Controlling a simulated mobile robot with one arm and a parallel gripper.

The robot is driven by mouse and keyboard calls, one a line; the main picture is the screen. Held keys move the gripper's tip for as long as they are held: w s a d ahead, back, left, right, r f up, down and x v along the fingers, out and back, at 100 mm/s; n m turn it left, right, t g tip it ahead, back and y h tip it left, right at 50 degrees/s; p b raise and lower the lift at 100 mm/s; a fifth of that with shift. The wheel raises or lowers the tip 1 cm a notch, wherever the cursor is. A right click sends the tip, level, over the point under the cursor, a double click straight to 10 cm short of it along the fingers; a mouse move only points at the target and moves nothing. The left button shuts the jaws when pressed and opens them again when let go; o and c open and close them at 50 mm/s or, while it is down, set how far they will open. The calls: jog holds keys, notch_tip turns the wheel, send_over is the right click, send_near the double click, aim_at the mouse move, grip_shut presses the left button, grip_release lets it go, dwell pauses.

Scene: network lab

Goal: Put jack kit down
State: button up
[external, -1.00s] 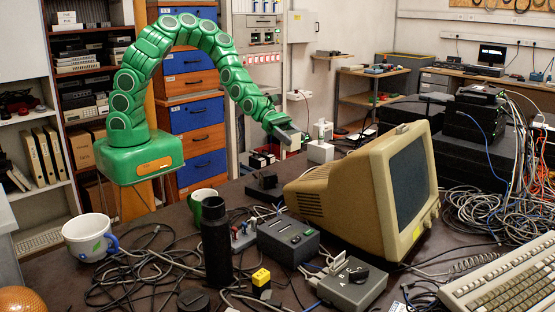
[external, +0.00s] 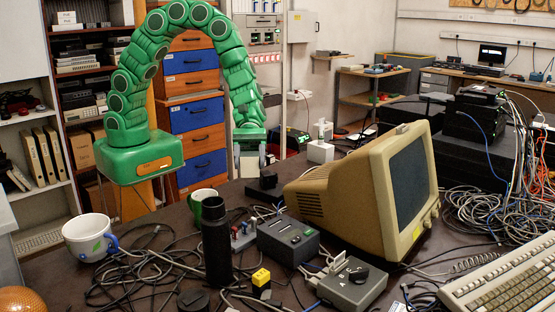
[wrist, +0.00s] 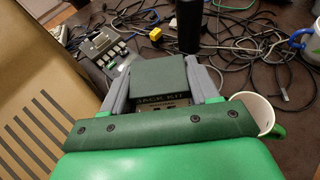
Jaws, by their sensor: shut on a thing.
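My gripper (external: 250,160) hangs pointing down at the far side of the dark table, behind the green mug and left of the beige monitor. In the wrist view its two grey fingers (wrist: 160,90) are shut on the jack kit (wrist: 158,74), a dark grey-green box with "JACK KIT" lettered on its near side. The box sits between the fingers. In the external view the jack kit is hard to tell from the fingers. Whether its underside touches the table cannot be seen.
The beige monitor (external: 345,190) stands to the right, with a black adapter (external: 265,187) near it. A green-and-white mug (external: 203,196), a black cylinder (external: 216,245), a grey box (external: 288,240) and loose cables crowd the table. A white mug (external: 85,238) stands at left.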

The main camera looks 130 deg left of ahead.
jog(key=s+d+f+m+g+h, duration=0.1)
jog(key=s+d+m+g, duration=0.25)
jog(key=d, duration=0.55)
jog(key=s+d+f+m+g+h, duration=0.1)
jog(key=s+d+m+g+h, duration=0.2)
jog(key=d, duration=0.6)
jog(key=s+d+f+m+g, duration=0.1)
jog(key=s+d+m+g, duration=0.25)
jog(key=d, duration=0.55)
jog(key=shift+h, duration=0.3)
jog(key=w+d+f, duration=0.1)
jog(key=w+f, duration=0.1)
jog(key=w, duration=0.1)
jog(key=w+d+f, duration=0.1)
jog(key=w+f, duration=0.2)
jog(key=w, duration=0.1)
jog(key=w+d+f, duration=0.1)
jog(key=w+f, duration=0.2)
jog(key=w, duration=0.1)
jog(key=shift+d+f, duration=0.25)
jog(key=shift+d, duration=0.15)
jog(key=shift+w+d+f, duration=0.2)
jog(key=shift+w+f, duration=0.45)
jog(key=shift+f, duration=1.55)
jog(key=o, duration=1.1)
jog(key=shift+f, duration=0.1)
